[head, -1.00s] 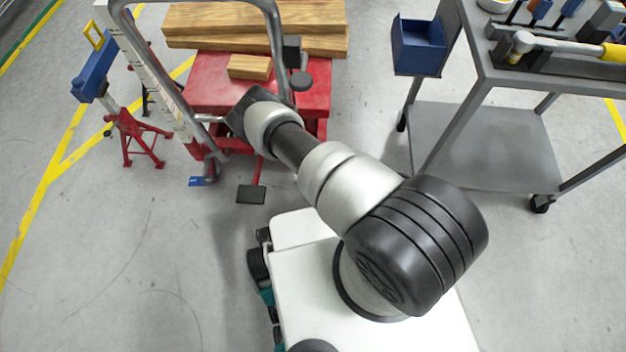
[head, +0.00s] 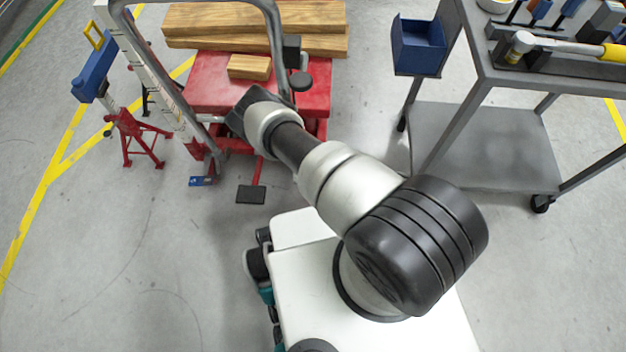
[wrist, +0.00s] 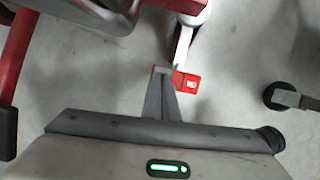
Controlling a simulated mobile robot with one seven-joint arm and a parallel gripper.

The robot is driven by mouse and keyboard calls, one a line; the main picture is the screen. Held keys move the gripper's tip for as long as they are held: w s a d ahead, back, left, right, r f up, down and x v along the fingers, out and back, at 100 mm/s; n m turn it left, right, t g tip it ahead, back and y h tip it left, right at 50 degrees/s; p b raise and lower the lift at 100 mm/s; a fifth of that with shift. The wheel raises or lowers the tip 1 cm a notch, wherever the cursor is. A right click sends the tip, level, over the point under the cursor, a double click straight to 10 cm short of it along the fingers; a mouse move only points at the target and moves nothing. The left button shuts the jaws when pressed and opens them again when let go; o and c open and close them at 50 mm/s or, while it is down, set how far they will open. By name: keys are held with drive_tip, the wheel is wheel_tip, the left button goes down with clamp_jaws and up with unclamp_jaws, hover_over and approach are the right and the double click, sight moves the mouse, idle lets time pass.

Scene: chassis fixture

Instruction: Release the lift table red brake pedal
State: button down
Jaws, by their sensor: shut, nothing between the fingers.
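The lift table (head: 215,92) has a red top and a grey tubular handle in the head view. Its red brake pedal (wrist: 187,81), with a white mark, sticks out beside a pale caster bracket (wrist: 181,45) in the wrist view. My gripper (wrist: 162,70) is shut and empty. Its grey fingertips are at the pedal's left edge in the picture; I cannot tell whether they touch it. In the head view my arm hides the gripper and this pedal. A blue pedal (head: 202,181) shows at the table's left caster.
A black foot pedal (head: 251,194) on a red lever juts out from the table; it also shows in the wrist view (wrist: 8,132). A grey tool cart (head: 480,145) stands at the right. A red stand (head: 135,135) is at the left. The front-left floor is clear.

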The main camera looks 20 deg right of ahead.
wheel_tip(320, 180, up, 7)
drive_tip(key=p, duration=0.5)
